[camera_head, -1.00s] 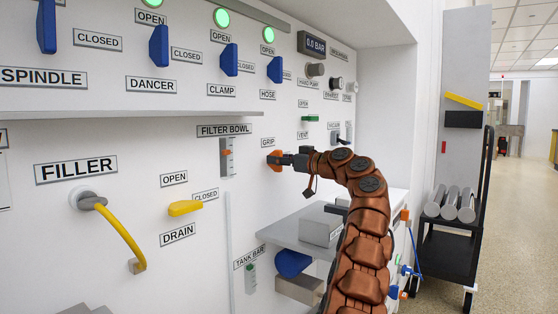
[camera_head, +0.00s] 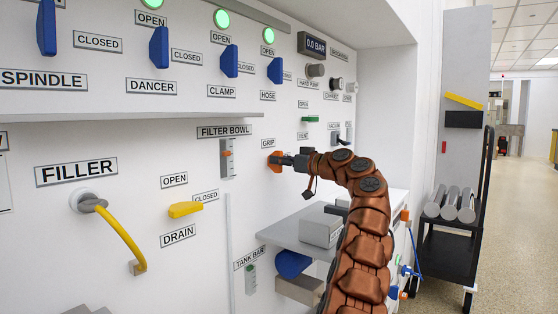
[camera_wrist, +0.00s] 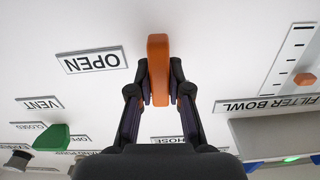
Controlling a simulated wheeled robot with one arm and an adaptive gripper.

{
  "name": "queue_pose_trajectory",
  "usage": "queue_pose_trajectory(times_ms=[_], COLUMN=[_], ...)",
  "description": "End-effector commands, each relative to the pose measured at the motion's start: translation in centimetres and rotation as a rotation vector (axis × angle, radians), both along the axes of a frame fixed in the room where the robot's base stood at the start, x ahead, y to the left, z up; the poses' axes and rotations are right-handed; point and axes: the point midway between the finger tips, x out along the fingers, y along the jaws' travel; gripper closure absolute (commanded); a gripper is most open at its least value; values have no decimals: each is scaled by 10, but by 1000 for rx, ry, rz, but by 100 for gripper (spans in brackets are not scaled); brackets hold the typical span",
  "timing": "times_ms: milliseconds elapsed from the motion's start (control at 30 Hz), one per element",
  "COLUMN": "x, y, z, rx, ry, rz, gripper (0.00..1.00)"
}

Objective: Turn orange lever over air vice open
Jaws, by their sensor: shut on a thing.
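The orange lever (camera_head: 273,161) is on the white panel, below the GRIP label (camera_head: 268,142). In the wrist view the orange lever (camera_wrist: 158,60) stands upright in the picture between my two fingers. My gripper (camera_head: 285,160) is shut on it in the head view, and its fingertips (camera_wrist: 159,94) press on both sides in the wrist view. An OPEN label (camera_wrist: 92,62), upside down, lies left of the lever in the wrist view.
A green vent lever (camera_head: 310,119) is up and right of my gripper. The filter bowl gauge (camera_head: 227,157) and yellow drain lever (camera_head: 185,208) are to the left. A grey shelf (camera_head: 290,229) juts out below.

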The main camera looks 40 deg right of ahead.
Motion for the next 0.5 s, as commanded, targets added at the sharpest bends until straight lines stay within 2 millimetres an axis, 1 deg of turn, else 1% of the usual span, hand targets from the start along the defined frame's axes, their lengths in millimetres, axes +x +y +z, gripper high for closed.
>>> queue_pose_trajectory(times_ms=[33,267,500], x=[0,0,1], y=[1,0,-1], z=[4,4,5], rx=[23,184,400], ry=[6,65,141], rz=[2,4,5], gripper=[100,100,100])
